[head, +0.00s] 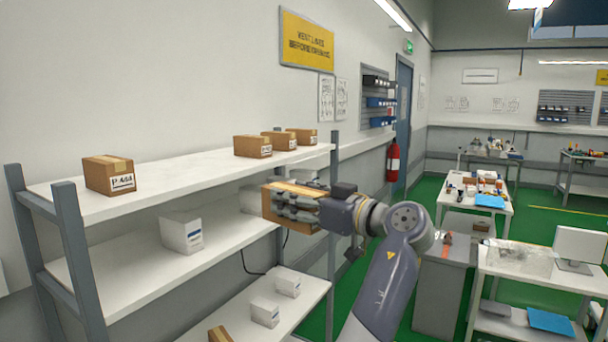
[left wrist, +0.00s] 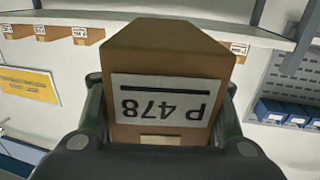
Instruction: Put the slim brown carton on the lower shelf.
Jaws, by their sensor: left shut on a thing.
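A slim brown carton (left wrist: 165,80) with a white label, reading P 478 upside down, fills the middle of the left wrist view. My left gripper (head: 290,205) is shut on it, with a finger on each side. The rack's lowest visible shelf (head: 245,320) is below and to the left of the gripper. My right gripper is in neither view.
The upper shelf (head: 170,170) carries several brown cartons. The middle shelf (head: 130,275) has a white box (head: 181,232) and bare room around it. The lowest shelf has two white boxes (head: 265,312) and a brown carton (head: 219,334). A grey rack post (head: 331,250) stands close to the gripper.

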